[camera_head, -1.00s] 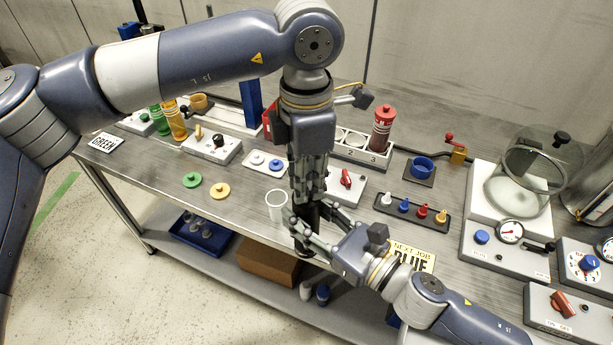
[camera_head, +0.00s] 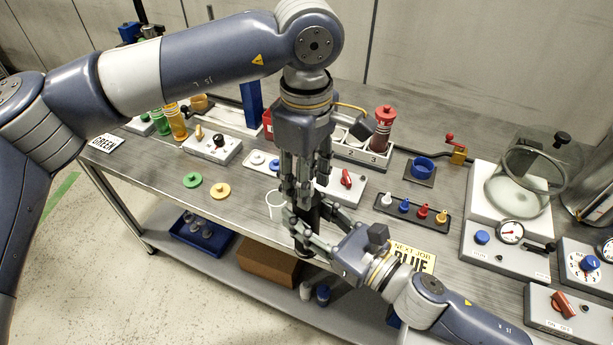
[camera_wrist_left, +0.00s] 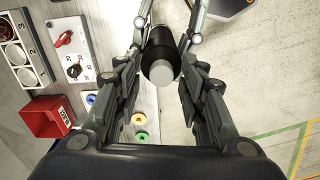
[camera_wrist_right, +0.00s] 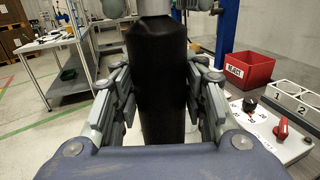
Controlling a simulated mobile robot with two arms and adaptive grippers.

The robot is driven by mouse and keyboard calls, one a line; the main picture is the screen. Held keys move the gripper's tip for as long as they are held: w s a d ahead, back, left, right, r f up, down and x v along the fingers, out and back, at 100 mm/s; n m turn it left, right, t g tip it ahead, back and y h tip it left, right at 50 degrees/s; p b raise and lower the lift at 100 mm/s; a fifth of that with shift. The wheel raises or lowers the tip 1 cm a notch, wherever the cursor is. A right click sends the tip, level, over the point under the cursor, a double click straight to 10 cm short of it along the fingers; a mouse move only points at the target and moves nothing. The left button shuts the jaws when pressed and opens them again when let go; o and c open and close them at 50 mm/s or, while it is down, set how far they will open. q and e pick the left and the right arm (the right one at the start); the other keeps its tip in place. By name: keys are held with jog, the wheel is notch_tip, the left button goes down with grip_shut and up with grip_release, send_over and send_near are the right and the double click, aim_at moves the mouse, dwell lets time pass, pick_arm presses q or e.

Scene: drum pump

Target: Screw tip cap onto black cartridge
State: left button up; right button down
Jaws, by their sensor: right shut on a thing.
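The black cartridge (camera_head: 304,243) stands upright in my right gripper (camera_head: 312,232), which is shut on it in front of the table's edge. It fills the middle of the right wrist view (camera_wrist_right: 160,85). In the left wrist view the cartridge (camera_wrist_left: 157,45) carries a pale grey round piece (camera_wrist_left: 163,73) at its near end; I cannot tell if this is the tip cap or how tightly it sits. My left gripper (camera_head: 306,198) points down right above the cartridge. Its fingers are spread, with a gap on both sides of the pale piece.
A rack with white, blue, red and yellow tips (camera_head: 413,208) stands at right. A white cup (camera_head: 276,205) stands close left of the grippers. Green (camera_head: 193,180) and yellow (camera_head: 220,191) discs lie further left. A red-capped cartridge (camera_head: 382,130) stands in the numbered holder behind.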

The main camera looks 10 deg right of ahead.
pick_arm(q)
jog(key=shift+r, duration=2.3)
jog(key=shift+s, duration=0.1)
jog(key=n, duration=0.1)
jog(key=r+n, duration=0.1)
jog(key=n, duration=0.3)
jog(key=shift+r, duration=0.4)
jog(key=n, duration=0.2)
jog(key=r+n, duration=0.1)
jog(key=n, duration=0.2)
jog(key=shift+r+n, duration=0.3)
jog(key=shift+f, duration=4)
